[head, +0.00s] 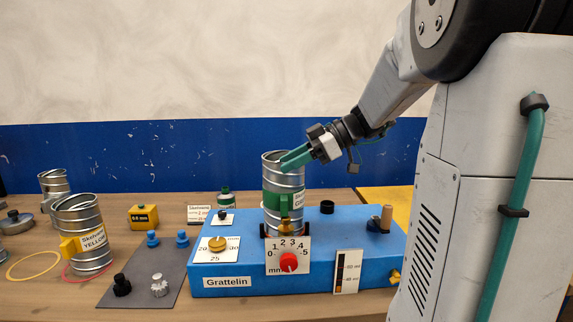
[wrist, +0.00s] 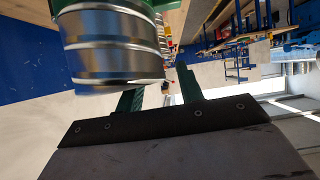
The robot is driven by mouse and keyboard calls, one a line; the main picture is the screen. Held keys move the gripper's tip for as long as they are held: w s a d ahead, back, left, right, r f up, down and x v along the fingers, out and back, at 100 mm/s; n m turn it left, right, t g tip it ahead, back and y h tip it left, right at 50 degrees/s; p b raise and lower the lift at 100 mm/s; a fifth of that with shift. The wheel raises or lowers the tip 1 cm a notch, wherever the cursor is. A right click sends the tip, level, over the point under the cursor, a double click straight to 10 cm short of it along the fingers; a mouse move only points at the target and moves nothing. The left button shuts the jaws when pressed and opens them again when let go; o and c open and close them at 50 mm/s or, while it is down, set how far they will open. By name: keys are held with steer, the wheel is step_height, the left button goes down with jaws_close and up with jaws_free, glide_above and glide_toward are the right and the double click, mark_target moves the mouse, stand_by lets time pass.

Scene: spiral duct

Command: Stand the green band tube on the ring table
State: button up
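The green band tube (head: 284,180) is a ribbed silver metal cylinder with a green band and a green block carrying a partly hidden label. It stands upright on the blue Grattelin machine (head: 340,230), between small black blocks. Its base is partly hidden behind a brass fitting and the dial plate, and I cannot make out the ring table beneath it. My gripper (head: 290,160) is at the tube's upper rim, its green fingers apart. In the wrist view, the tube (wrist: 110,50) fills the upper left, overlapping one finger of my gripper (wrist: 158,85). Contact is unclear.
A yellow-labelled tube (head: 83,235) and another metal tube (head: 54,188) stand at left. A grey mat (head: 150,270) holds blue and black knobs. The red dial (head: 289,262) is on the machine's front.

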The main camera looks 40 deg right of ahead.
steer(key=v, duration=0.6)
steer(key=shift+d, duration=0.1)
stand_by(0.4)
